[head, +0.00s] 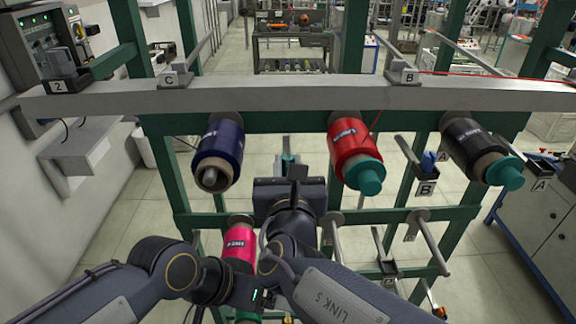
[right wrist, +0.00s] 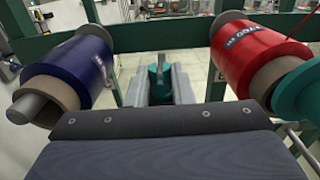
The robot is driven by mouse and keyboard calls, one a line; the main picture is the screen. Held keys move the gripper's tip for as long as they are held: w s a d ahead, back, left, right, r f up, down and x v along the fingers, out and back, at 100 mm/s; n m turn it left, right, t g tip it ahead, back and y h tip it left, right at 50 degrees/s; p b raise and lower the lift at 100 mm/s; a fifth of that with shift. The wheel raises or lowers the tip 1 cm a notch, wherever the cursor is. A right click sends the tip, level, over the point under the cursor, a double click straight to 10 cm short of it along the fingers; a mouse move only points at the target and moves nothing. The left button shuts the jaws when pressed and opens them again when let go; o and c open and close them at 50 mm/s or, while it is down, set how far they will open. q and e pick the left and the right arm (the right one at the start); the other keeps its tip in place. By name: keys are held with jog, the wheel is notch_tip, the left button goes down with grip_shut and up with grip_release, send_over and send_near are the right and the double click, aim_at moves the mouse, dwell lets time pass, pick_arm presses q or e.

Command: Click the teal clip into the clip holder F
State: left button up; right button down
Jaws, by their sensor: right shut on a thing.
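My right gripper (head: 288,165) reaches forward at the middle of the head view, between the blue and red bobbins. In the right wrist view its two grey fingers (right wrist: 160,84) are shut on the teal clip (right wrist: 156,88), which stands up between them. I cannot read a label F on any holder, so I cannot tell which is holder F.
A blue bobbin (head: 220,145) and a red bobbin (head: 350,143) with a teal cap flank the gripper. A black bobbin (head: 475,143) hangs at right. A pink bobbin (head: 239,243) is below, close to my arms. The grey rail (head: 290,97) crosses behind. Holder B (head: 427,187) is at right.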

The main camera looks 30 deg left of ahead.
jog(key=shift+r, duration=0.3)
jog(key=shift+r+p, duration=1)
jog(key=shift+r, duration=0.45)
jog(key=shift+s, duration=0.1)
jog(key=v, duration=0.9)
jog(key=shift+b, duration=0.35)
